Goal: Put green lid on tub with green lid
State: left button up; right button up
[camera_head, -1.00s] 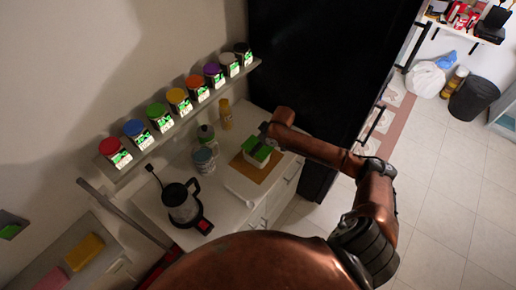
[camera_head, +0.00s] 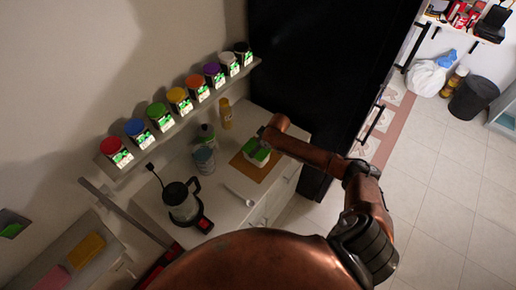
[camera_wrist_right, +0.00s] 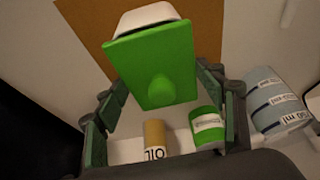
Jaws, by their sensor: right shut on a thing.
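The green lid (camera_wrist_right: 150,55), square with a rounded knob, lies between the fingers of my right gripper (camera_wrist_right: 163,85) in the right wrist view. The gripper is shut on it. The white tub (camera_wrist_right: 147,18) shows past the lid's far edge; the lid hides most of it, and I cannot tell whether they touch. In the head view the green lid (camera_head: 256,148) appears over the white tub on the brown board (camera_head: 268,174), with my right gripper (camera_head: 263,138) right at it. My left gripper is not in view.
A grey-blue measuring cup (camera_head: 204,160), a green-lidded bottle (camera_head: 206,135) and a yellow oil bottle (camera_head: 226,114) stand left of the board. A kettle (camera_head: 182,202) stands nearer. A shelf above holds several coloured spice dispensers. A black fridge (camera_head: 315,70) bounds the right.

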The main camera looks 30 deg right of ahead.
jog(key=shift+f, duration=0.45)
jog(key=o, duration=1.1)
jog(key=shift+o, duration=0.2)
jog(key=v, duration=1.3)
jog(key=shift+w+b, duration=0.15)
jog(key=shift+b, duration=0.25)
jog(key=shift+a, duration=0.2)
